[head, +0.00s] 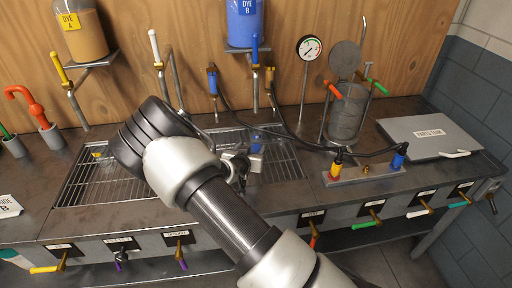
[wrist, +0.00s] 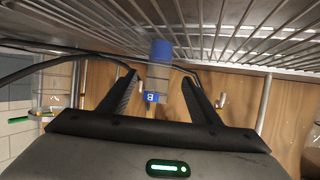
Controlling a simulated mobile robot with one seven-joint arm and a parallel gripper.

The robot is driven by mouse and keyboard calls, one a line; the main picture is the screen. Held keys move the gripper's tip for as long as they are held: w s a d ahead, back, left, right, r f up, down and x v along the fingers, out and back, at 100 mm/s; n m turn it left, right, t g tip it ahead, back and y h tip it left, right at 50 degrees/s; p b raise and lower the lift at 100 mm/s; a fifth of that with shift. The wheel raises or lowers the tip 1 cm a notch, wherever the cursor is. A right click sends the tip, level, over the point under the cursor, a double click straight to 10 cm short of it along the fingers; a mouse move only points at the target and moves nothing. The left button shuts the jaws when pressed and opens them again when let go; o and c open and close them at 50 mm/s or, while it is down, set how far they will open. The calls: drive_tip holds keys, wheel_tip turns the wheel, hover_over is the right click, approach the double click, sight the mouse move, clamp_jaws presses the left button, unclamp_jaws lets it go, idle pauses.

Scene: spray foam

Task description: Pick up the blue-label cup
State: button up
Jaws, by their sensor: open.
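The blue-label cup (head: 257,137) shows in the head view at the right-hand part of the metal grating, partly hidden by my gripper. In the wrist view, which is roughly upside down, the cup (wrist: 158,74) has a blue section, a greyish section and a blue label marked B. My gripper (head: 242,165) is open beside the cup in the head view. In the wrist view my gripper (wrist: 160,88) has one dark finger on each side of the cup, with visible gaps. I cannot tell how far the cup sits between the fingers in depth.
A yellow-label cup (head: 97,153) stands on the left part of the grating (head: 80,190). The blue dye B tank (head: 245,25) and taps hang on the wooden wall behind. A black hose (head: 290,133) runs behind the cup to a fitting block (head: 365,171) at right.

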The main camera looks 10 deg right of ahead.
sight(255, 145)
drive_tip(key=x, duration=0.4)
drive_tip(key=shift+w+d+f, duration=0.15)
drive_tip(key=shift+d+f, duration=0.05)
drive_tip(key=shift+f, duration=0.05)
drive_tip(key=c, duration=1.2)
drive_tip(key=shift+o, duration=0.2)
drive_tip(key=shift+r, duration=0.15)
